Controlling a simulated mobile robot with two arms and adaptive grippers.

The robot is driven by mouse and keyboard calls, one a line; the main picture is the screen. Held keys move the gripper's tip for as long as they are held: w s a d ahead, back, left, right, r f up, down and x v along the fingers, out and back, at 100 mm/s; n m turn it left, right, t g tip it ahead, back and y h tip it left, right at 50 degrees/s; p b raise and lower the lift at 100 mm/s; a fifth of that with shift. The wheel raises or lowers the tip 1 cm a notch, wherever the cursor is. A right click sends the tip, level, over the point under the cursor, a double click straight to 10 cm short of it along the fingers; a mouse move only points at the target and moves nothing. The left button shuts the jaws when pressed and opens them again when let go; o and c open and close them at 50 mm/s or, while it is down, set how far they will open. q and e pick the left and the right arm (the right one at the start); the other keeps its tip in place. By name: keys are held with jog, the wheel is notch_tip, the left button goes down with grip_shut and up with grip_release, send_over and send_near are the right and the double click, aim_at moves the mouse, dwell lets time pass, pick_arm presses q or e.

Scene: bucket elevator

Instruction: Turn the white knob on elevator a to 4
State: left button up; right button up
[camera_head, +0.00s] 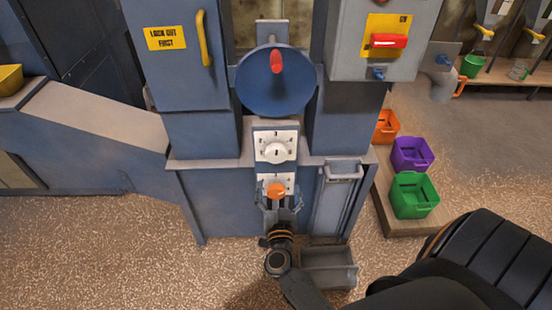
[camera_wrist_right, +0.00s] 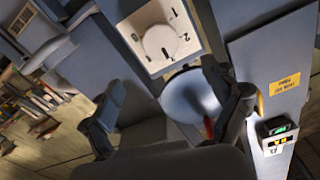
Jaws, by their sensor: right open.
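The white knob (camera_head: 275,152) sits on a white numbered plate on the blue machine, below the blue wheel (camera_head: 260,95). The numeral it points to is too small to tell. In the right wrist view the white knob (camera_wrist_right: 161,42) and its plate show, turned, above my fingers. My right gripper (camera_head: 279,203) is open below the white knob, in front of the lower plate with an orange knob (camera_head: 276,189). Whether it touches the orange knob I cannot tell. Its two fingers stand apart in the right wrist view (camera_wrist_right: 163,85), with nothing visible between them but background. My left gripper is not in view.
The wheel's red handle (camera_head: 276,62) sticks out above the white knob. A grey box with a red switch (camera_head: 388,41) hangs at upper right. Orange, purple (camera_head: 412,153) and green (camera_head: 413,196) bins stand on a platform at right. A grey tray (camera_head: 328,268) lies beside my right arm.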

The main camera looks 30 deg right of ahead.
aim_at(276, 157)
jog(key=b+x, duration=0.1)
jog(key=x, duration=1.1)
jog(key=shift+w+d+f, duration=0.1)
jog(key=shift+w, duration=0.35)
jog(key=shift+c, duration=0.2)
jog(key=c, duration=1.1)
